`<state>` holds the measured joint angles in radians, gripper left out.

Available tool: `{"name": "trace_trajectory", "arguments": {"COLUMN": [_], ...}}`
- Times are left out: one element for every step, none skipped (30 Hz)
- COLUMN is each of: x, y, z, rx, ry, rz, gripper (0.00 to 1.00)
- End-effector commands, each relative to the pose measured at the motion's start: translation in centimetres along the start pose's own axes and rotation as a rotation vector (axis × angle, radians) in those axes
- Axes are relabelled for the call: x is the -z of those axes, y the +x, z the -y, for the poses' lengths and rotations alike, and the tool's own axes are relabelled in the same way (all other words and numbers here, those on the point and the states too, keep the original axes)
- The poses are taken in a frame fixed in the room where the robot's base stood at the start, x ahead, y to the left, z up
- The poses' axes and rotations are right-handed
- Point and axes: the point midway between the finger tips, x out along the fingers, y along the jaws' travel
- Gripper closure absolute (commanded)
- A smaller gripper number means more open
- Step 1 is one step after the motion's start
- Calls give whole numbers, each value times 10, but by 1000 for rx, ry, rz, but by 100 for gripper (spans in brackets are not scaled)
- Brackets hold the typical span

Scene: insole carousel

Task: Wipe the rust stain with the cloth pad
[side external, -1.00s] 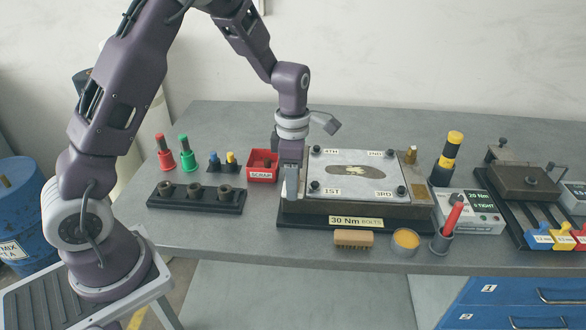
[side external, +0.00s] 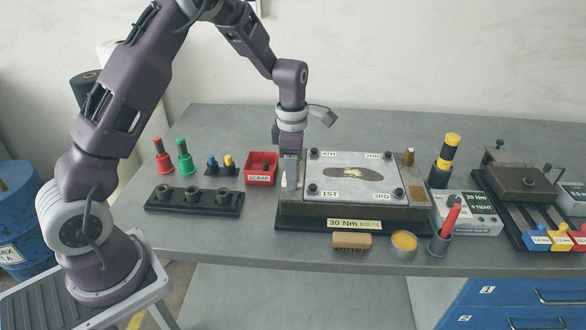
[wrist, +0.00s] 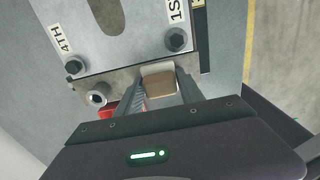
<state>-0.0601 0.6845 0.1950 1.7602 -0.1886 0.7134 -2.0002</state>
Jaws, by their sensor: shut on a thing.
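My gripper (side external: 291,186) points down at the left end of the metal fixture (side external: 350,211), beside the plate marked 1ST and 4TH. In the wrist view its fingers (wrist: 165,90) are shut on a small beige block-like pad (wrist: 159,84), which I take for the cloth pad. The pad is low over the fixture's left ledge; I cannot tell if it touches. A dark brown elongated opening (side external: 350,173) shows in the plate (side external: 335,160). I cannot make out the rust stain for certain; the ledge under the gripper is partly hidden.
A red scrap bin (side external: 261,169) and a rack with dark sockets (side external: 194,200) stand left of the fixture. A wooden brush (side external: 351,241) and an orange-filled tin (side external: 404,244) lie in front. A torque box (side external: 466,213) stands to the right. A corner bolt (side external: 313,189) rises near my gripper.

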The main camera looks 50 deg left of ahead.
Motion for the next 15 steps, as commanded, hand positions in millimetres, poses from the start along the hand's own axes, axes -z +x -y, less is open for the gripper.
{"name": "trace_trajectory", "arguments": {"x": [0,0,0,0,0,0,0,0,0,0,0,0,0,0,0], "y": [0,0,0,0,0,0,0,0,0,0,0,0,0,0,0], "z": [6,9,12,15,18,21,24,27,30,33,36,40,42,45,48], "rx": [3,4,3,3,3,4,4,4,3,3,4,4,4,3,3], "ry": [2,2,2,2,2,2,1,1,1,2,2,2,2,2,2], "rz": [-1,-2,-2,-2,-2,-2,-3,-2,-2,-2,-3,-3,-3,-2,-2], "gripper": [93,93,93,93,93,93,93,93,93,93,93,93,93,93,93]}}
